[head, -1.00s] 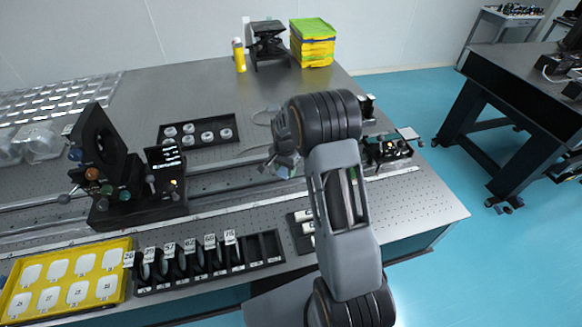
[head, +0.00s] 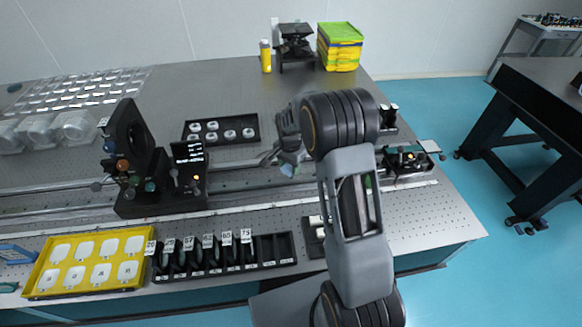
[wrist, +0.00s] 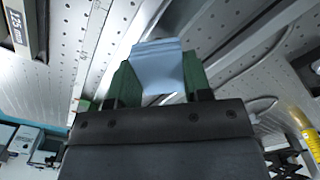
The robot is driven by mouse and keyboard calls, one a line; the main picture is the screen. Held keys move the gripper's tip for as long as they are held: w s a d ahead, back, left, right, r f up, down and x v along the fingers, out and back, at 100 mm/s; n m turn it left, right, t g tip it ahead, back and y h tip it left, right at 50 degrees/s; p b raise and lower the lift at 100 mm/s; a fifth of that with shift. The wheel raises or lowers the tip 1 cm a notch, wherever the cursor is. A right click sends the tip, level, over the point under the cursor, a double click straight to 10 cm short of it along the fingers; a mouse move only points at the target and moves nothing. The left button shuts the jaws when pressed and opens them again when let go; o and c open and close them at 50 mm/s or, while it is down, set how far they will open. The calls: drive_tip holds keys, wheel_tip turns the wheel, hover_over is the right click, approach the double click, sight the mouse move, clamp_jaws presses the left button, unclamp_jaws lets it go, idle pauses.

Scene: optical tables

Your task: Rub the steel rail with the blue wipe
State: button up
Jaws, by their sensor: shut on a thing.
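My gripper (wrist: 158,84) is shut on the blue wipe (wrist: 158,62), which sticks out flat beyond the green fingertips in the wrist view. In the head view my gripper (head: 287,160) hangs over the steel rail (head: 240,180), with a small pale-blue bit of the wipe (head: 288,170) showing below it. The rail runs left to right across the table, between a black mount on the left and another mount on the right. I cannot tell whether the wipe touches the rail. My forearm hides part of the rail to the right.
A black upright mount with a small screen (head: 188,160) stands on the rail to the left. A smaller mount (head: 405,163) is at its right end. A black tray of rings (head: 222,141) lies behind; a yellow tray (head: 45,278) and a numbered rack (head: 262,262) lie in front.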

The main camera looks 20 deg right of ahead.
sight(290, 166)
drive_tip(key=shift+r+p, duration=0.85)
drive_tip(key=shift+r, duration=0.85)
